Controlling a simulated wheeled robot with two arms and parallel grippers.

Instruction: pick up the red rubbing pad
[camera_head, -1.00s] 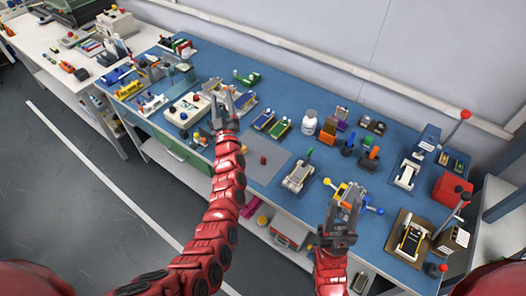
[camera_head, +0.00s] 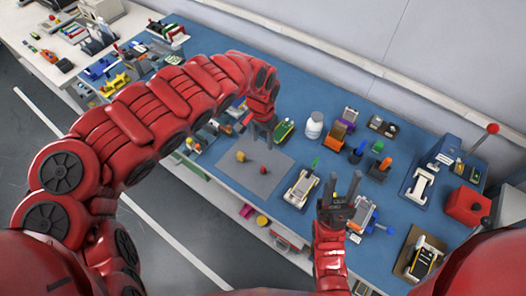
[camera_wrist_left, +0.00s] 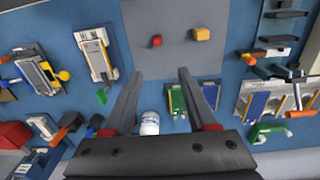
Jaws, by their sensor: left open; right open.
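A small red piece (camera_head: 263,171), which looks like the red rubbing pad, lies on a grey mat (camera_head: 232,173) on the blue bench top. It also shows in the left wrist view (camera_wrist_left: 157,40), beyond my fingertips. A small yellow piece (camera_head: 240,156) lies beside it on the mat; in the wrist view it has a reddish edge (camera_wrist_left: 202,34). My left gripper (camera_head: 262,133) is open and empty, above the back edge of the mat, pointing down. My right gripper (camera_head: 340,190) is open and empty over the front right of the bench.
A white-and-grey fixture (camera_head: 300,188) stands just right of the mat. A white bottle (camera_head: 314,125) and a green-and-yellow block (camera_head: 284,131) stand behind it. A red box (camera_head: 467,206) and lever press (camera_head: 445,155) are at the right. The mat around the two pieces is clear.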

